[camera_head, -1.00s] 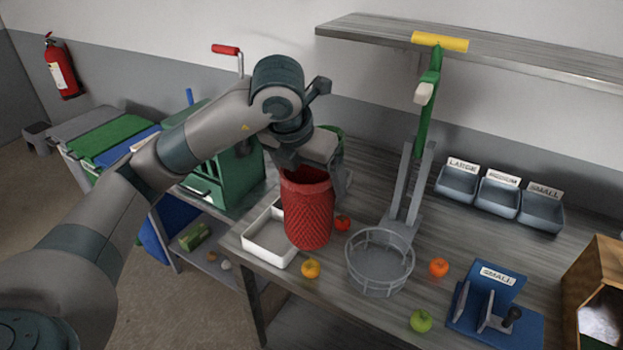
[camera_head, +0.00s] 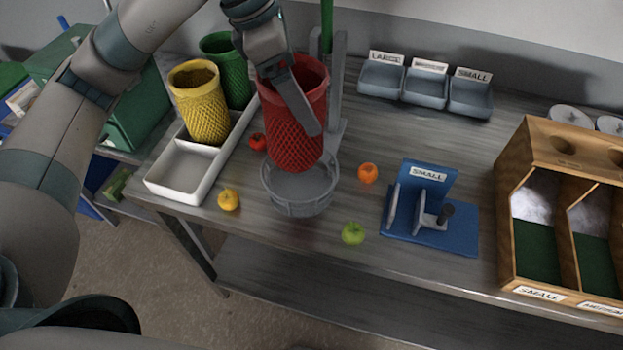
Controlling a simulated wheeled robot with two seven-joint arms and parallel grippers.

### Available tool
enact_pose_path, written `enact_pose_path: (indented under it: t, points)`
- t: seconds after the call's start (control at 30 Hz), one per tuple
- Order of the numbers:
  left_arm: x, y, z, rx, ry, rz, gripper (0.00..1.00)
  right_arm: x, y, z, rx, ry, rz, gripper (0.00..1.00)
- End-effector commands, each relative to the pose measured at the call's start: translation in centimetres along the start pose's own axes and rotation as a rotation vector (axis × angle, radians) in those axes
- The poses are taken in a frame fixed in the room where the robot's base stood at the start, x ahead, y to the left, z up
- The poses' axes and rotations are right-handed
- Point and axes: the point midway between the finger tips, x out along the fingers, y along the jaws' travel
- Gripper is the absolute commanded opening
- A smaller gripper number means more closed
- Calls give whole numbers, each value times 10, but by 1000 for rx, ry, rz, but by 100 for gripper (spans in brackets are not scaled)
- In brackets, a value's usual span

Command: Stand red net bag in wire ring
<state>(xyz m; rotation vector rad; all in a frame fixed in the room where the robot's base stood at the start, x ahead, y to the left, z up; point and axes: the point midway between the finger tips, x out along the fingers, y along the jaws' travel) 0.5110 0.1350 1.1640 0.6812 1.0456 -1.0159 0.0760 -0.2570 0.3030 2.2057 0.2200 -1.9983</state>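The red net bag (camera_head: 290,135) is upright, held by its wall near the rim by my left gripper (camera_head: 300,105). One finger lies along the bag's outer front; the other is hidden, apparently inside or behind the bag. The bag's lower end is over the wire ring (camera_head: 300,192), a grey round wire basket on the table, and overlaps its back rim in the view. I cannot tell whether the bag's bottom is inside the ring or just above it. My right gripper is not in view.
A white tray (camera_head: 160,188) holds a yellow net bag (camera_head: 199,105) and a green one (camera_head: 232,75). A tomato (camera_head: 258,142), a yellow fruit (camera_head: 228,200), an orange fruit (camera_head: 368,173) and a green apple (camera_head: 353,233) lie around the ring. A blue stand (camera_head: 432,225) is to the right.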

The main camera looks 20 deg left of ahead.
Motion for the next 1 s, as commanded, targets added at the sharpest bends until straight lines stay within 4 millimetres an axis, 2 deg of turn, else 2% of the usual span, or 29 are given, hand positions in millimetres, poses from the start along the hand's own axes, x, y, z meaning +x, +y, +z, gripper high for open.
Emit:
enact_pose_path:
  t: [0.13, 0.4, 0.53, 1.0]
  points:
    - [1, -6, 3, 51, -7, -19, 52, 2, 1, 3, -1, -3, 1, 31]
    - [0, -6, 3, 52, -7, -20, 52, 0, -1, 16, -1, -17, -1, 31]
    - [4, -6, 2, 51, -6, -21, 52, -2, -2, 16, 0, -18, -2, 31]
    - [52, -6, -18, 49, -5, -21, 52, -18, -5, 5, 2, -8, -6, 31]
